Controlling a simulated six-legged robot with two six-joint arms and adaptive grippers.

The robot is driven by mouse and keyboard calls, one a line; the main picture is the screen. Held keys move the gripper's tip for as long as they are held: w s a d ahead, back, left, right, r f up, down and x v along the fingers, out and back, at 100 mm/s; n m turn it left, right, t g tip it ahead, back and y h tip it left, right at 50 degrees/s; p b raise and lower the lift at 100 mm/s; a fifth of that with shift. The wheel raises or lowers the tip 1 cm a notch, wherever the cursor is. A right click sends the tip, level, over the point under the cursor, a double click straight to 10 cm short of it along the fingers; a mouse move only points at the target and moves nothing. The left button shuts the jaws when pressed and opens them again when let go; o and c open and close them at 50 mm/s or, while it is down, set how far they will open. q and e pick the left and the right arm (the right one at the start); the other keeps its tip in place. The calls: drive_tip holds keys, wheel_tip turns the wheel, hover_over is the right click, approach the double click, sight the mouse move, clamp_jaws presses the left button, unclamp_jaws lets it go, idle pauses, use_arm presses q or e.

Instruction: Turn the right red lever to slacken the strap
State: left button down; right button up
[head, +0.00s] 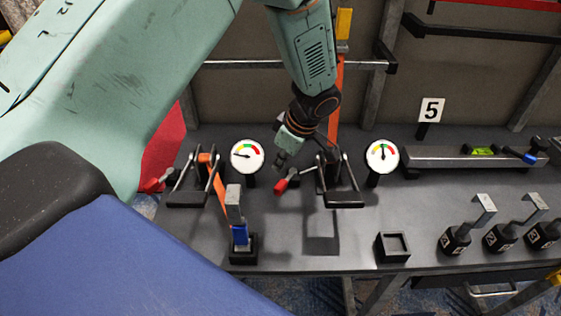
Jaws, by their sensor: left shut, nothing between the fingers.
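The right red lever (283,186) sticks out to the left from the right ratchet frame (343,185) on the grey bench. An orange strap (336,105) rises behind that frame. The right gauge (382,156) has its needle pointing about straight up. My left gripper (279,164) is shut and empty, pointing down just above the right red lever's handle; I cannot tell whether it touches. The other red lever (153,185) is at the left ratchet, partly beside my arm. My right gripper is not in view.
The left gauge (247,155) stands close to my left gripper. A strap end with a blue block (239,235) stands in front. A black square tray (393,247), several hooked weights (456,240) and a level on a beam (470,157) are at right.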

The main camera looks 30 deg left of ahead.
sight(286, 180)
use_arm(q)
drive_tip(key=x, duration=0.6)
drive_tip(key=shift+w+a+f, duration=0.1)
drive_tip(key=shift+f, duration=0.2)
drive_tip(key=shift+a+f, duration=0.2)
drive_tip(key=shift+f, duration=0.2)
drive_tip(key=shift+b, duration=0.3)
